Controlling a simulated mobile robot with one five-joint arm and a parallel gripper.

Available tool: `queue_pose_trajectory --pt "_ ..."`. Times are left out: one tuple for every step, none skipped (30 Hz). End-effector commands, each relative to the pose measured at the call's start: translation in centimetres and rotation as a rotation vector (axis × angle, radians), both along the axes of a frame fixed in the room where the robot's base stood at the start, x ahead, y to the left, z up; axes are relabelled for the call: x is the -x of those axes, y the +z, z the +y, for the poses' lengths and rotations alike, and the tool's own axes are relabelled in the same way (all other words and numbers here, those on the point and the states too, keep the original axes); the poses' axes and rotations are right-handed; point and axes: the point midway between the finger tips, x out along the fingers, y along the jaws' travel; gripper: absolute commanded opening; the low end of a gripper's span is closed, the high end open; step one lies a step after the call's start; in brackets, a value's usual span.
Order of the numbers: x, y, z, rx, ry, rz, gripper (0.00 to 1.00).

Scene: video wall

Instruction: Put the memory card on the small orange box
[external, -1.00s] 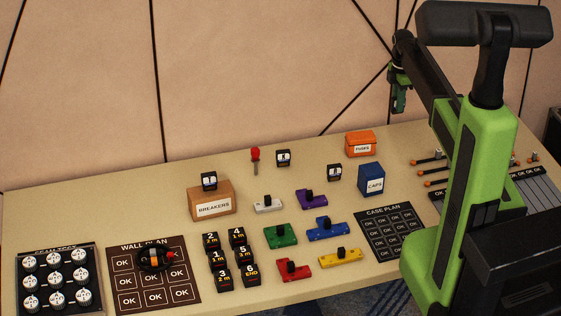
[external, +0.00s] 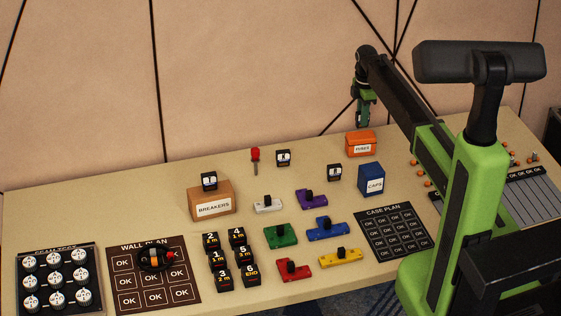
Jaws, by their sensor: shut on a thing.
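The small orange box (external: 361,145), with a white label reading FUSES, stands near the back of the table, right of centre. My gripper (external: 362,122) points down just above this box, close over its top. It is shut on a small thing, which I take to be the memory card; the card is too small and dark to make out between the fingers. I cannot tell whether the held thing touches the box top.
A blue CAPS box (external: 371,180) stands just in front of the orange box. A black block (external: 334,172) is to its left. A brown BREAKERS box (external: 211,201) with a black block on top is farther left. Coloured pieces fill the middle; the back-left table is clear.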

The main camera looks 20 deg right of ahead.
Motion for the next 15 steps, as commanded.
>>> queue_pose_trajectory --pt "0.0 -1.8 0.0 0.0 0.0 0.0 0.0" --pt "0.0 -2.4 0.0 0.0 0.0 0.0 0.0" --pt "0.0 -3.1 0.0 0.0 0.0 0.0 0.0" --pt "0.0 -3.4 0.0 0.0 0.0 0.0 0.0" --pt "0.0 -3.5 0.0 0.0 0.0 0.0 0.0" --pt "0.0 -3.4 0.0 0.0 0.0 0.0 0.0" --pt "0.0 -3.2 0.0 0.0 0.0 0.0 0.0" --pt "0.0 -3.1 0.0 0.0 0.0 0.0 0.0" --pt "0.0 -3.0 0.0 0.0 0.0 0.0 0.0" --pt "0.0 -3.0 0.0 0.0 0.0 0.0 0.0" --pt "0.0 -3.0 0.0 0.0 0.0 0.0 0.0" --pt "0.0 -3.0 0.0 0.0 0.0 0.0 0.0" --pt "0.0 -3.1 0.0 0.0 0.0 0.0 0.0" --pt "0.0 -3.2 0.0 0.0 0.0 0.0 0.0" --pt "0.0 -3.4 0.0 0.0 0.0 0.0 0.0"
